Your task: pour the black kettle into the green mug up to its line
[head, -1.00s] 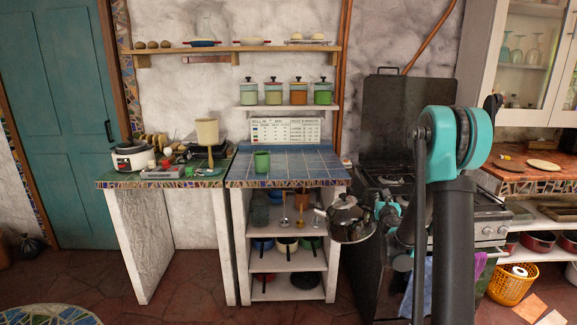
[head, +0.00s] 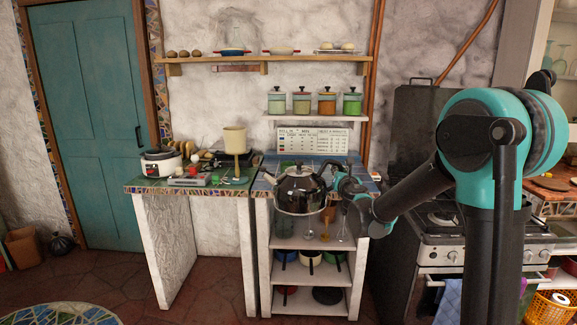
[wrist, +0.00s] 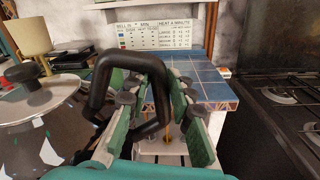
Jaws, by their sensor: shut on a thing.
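The black kettle (head: 300,197) hangs upright in the air in front of the blue-tiled counter (head: 262,187). Its spout points left in the head view. My gripper (head: 338,186) is at the kettle's right side, shut on the handle. In the wrist view, the black handle loop (wrist: 103,72) runs between the green finger pads of my gripper (wrist: 150,100), with the shiny kettle body (wrist: 40,135) at lower left. The green mug is mostly or wholly hidden behind the kettle in the head view, and I cannot make it out in the wrist view.
A rice cooker (head: 161,163) and a beige-shaded lamp (head: 235,140) stand on the left counter. A printed sign (head: 312,139) stands behind the blue tiles. Canisters line the shelf above. The stove (head: 465,235) is at right. Bare blue tiles show in the wrist view (wrist: 205,85).

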